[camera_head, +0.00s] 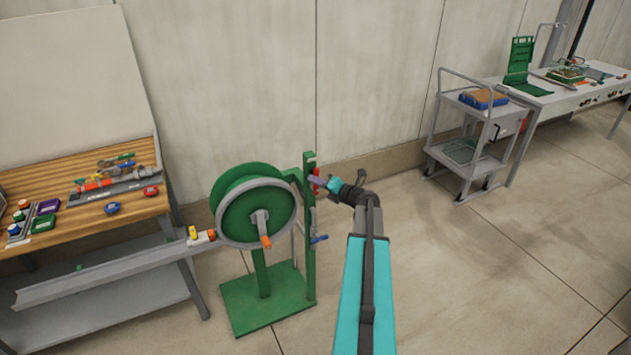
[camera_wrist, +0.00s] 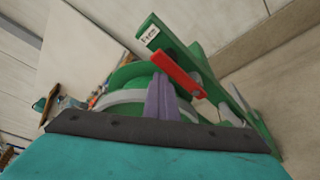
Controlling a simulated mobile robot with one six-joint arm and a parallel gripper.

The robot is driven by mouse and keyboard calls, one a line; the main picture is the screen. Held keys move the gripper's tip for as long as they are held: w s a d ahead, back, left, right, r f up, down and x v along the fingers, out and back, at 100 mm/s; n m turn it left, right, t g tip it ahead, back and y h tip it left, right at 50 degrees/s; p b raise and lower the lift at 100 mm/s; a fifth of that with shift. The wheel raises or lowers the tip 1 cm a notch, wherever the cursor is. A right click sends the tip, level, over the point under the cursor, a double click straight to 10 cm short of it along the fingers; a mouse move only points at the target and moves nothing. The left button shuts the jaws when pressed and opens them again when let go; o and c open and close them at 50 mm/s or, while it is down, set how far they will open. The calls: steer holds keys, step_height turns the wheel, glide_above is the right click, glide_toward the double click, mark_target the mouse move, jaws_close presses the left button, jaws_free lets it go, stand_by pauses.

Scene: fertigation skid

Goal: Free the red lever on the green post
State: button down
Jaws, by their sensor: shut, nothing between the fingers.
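The green post (camera_head: 309,240) stands upright beside a green reel. The red lever (camera_head: 315,172) is near the top of the post, partly hidden behind my gripper. In the wrist view the red lever (camera_wrist: 178,73) slants down to the right across the post (camera_wrist: 172,43), just past my fingertips. My gripper (camera_head: 312,180) is at the height of the lever, its fingers pointing at the post. Its purple fingers (camera_wrist: 163,82) are together and empty. I cannot tell whether the fingertips touch the lever.
The green reel (camera_head: 235,190) with a grey rim and orange handle (camera_head: 266,242) is left of the post. A wooden bench (camera_head: 130,205) stands left, a grey cart (camera_head: 460,105) at right. The floor between post and cart is clear.

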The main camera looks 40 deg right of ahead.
steer(key=shift+s+d+r, duration=0.15)
steer(key=shift+d+r, duration=0.1)
steer(key=shift+d, duration=0.25)
steer(key=w+a, duration=0.2)
steer(key=a, duration=0.3)
steer(key=s+b, duration=0.3)
steer(key=s, duration=0.7)
steer(key=shift+s+d+f, duration=0.2)
steer(key=shift+s, duration=0.05)
